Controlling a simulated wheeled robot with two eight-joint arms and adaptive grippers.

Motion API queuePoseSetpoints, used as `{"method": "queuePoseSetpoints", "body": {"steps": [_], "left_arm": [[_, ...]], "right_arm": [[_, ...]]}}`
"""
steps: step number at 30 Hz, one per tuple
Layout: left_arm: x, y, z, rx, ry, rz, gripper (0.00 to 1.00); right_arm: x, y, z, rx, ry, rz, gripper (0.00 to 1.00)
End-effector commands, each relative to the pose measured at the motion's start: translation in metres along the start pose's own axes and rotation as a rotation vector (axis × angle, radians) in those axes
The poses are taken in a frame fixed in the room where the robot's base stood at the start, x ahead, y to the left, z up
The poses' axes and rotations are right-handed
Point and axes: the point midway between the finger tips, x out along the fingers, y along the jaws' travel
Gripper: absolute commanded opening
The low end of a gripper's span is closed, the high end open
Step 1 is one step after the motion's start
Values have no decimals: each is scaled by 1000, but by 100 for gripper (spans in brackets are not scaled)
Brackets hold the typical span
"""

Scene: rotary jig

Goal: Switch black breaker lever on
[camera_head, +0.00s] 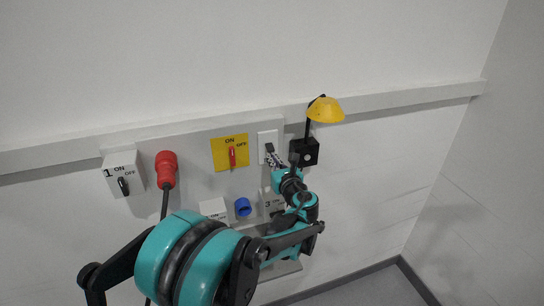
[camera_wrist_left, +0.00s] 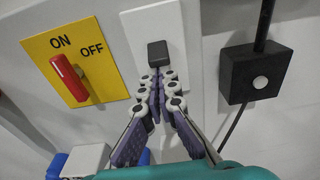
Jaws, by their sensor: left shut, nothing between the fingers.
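The black lever (camera_head: 269,147) sits on a white wall plate (camera_head: 262,137), right of the yellow ON/OFF panel. In the left wrist view the lever (camera_wrist_left: 158,51) is a dark block pointing towards the camera, with its plate (camera_wrist_left: 146,22) behind it. My left gripper (camera_head: 274,160) is shut and empty, its fingertips just below the lever. In the left wrist view the fingertips (camera_wrist_left: 161,76) meet right under the lever's lower end; I cannot tell whether they touch it. My right gripper is not in view.
A yellow panel (camera_head: 218,155) with a red switch is on the left. A black box (camera_head: 304,152) with a yellow lamp (camera_head: 326,110) is close on the right. A red plug (camera_head: 166,168), box 1 (camera_head: 113,163) and a blue socket (camera_head: 243,206) are also on the wall.

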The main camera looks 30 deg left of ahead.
Motion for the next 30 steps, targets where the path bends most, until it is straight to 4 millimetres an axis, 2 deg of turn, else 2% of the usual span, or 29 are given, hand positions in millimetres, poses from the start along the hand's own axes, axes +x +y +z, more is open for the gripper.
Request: {"method": "queuePoseSetpoints", "body": {"steps": [1, 14, 16, 21, 30], "left_arm": [[-2, 0, 8, -1, 30, 0, 0], [-8, 1, 32, -1, 417, 2, 0], [-9, 0, 26, 2, 426, 1, 0], [-9, 0, 25, 1, 424, 1, 0], [-9, 0, 36, 1, 422, 1, 0]], "right_arm": [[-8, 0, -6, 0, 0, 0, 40], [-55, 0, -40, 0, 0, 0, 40], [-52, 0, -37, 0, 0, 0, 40], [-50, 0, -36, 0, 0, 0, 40], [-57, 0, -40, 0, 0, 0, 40]]}}
